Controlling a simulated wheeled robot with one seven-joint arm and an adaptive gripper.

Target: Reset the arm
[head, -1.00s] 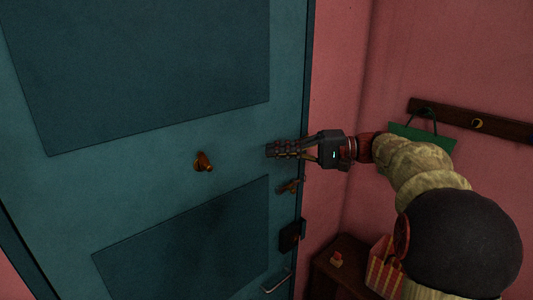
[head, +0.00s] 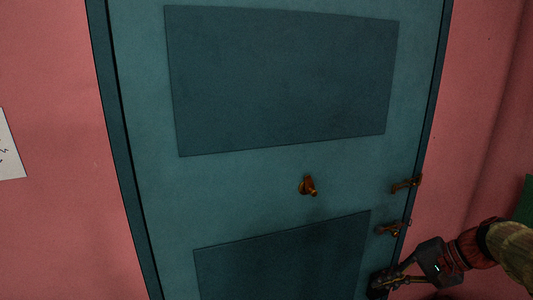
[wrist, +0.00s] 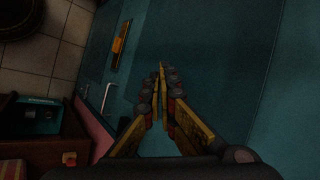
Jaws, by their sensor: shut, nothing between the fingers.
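My gripper (head: 388,284) is at the lower right of the head view, in front of the door's right side and below two brass latches. Its fingers are together and empty. In the wrist view its fingertips (wrist: 161,76) meet in front of the teal door surface (wrist: 205,60). My arm comes in from the right edge. In the head view the gripper overlaps a dark patch on the door; I cannot tell its parts there.
The teal door (head: 250,200) carries a brass knob (head: 308,186), an upper latch (head: 406,184) and a lower latch (head: 391,229). A silver handle (wrist: 108,98) shows in the wrist view. Dark wooden furniture (wrist: 30,152) stands lower left there, beside tiled floor (wrist: 45,60).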

